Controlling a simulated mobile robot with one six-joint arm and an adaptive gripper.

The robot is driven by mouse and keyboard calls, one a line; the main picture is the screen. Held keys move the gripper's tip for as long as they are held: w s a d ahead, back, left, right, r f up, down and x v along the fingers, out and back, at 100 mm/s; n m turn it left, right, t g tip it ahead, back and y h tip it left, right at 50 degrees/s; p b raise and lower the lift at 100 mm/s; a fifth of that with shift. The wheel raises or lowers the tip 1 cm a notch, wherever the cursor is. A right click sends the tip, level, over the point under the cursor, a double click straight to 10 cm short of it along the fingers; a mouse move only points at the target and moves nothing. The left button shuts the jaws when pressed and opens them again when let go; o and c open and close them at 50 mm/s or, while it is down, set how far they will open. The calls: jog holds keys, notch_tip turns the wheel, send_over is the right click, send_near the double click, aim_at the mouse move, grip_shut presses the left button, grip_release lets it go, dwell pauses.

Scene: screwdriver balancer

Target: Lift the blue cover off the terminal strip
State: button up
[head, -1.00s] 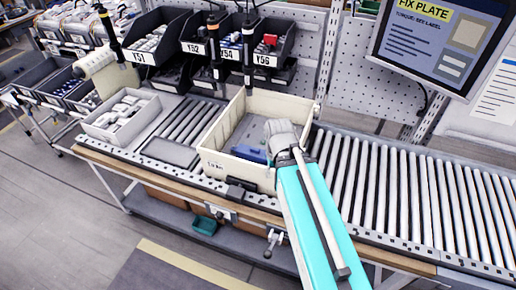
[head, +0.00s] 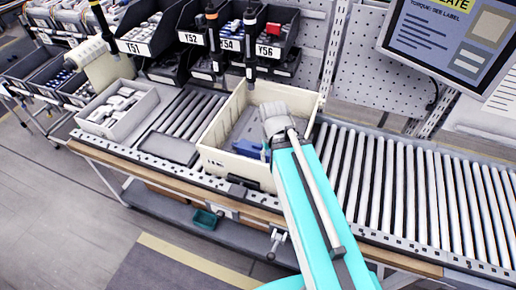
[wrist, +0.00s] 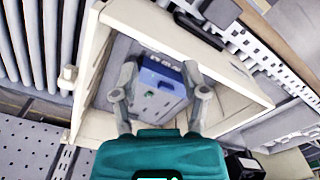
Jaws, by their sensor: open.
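The cream bin (head: 222,163) stands on the roller conveyor, and a grey unit lies inside it. The blue cover (head: 247,148) shows in the bin, partly hidden by my arm. In the wrist view the blue cover (wrist: 158,78) lies between and beyond my fingertips, on a grey-blue body (wrist: 158,104) that may be the terminal strip. My gripper (wrist: 160,70) is open, with one finger on each side of the cover. I cannot tell whether the fingers touch it. In the head view my fingers are hidden behind my wrist.
The bin's walls (wrist: 92,90) stand close around my gripper. A tray of white parts (head: 118,108) sits on the left of the conveyor. Screwdrivers (head: 250,45) hang behind the bin, before black part bins. The rollers (head: 400,180) to the right are clear.

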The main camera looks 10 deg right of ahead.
jog(key=shift+o, duration=0.3)
jog(key=shift+a, duration=0.1)
jog(key=o, duration=0.4)
jog(key=shift+w+f, duration=0.1)
jog(key=shift+w, duration=0.2)
jog(key=shift+o, duration=0.7)
jog(key=shift+w+a, duration=0.1)
jog(key=shift+w, duration=0.2)
jog(key=m+b, duration=0.4)
jog(key=m, duration=0.3)
send_over(257, 145)
jog(key=f, duration=0.3)
jog(key=shift+w+a+f, duration=0.15)
jog(key=shift+w+f, duration=0.1)
jog(key=shift+f, duration=0.1)
jog(key=shift+f, duration=0.15)
notch_tip(257, 145, down, 8)
jog(key=b, duration=0.8)
jog(key=shift+f, duration=0.15)
jog(key=shift+f+b, duration=0.1)
jog(key=shift+b, duration=0.25)
jog(key=shift+s+f+b, duration=0.15)
jog(key=shift+f+b, duration=2.35)
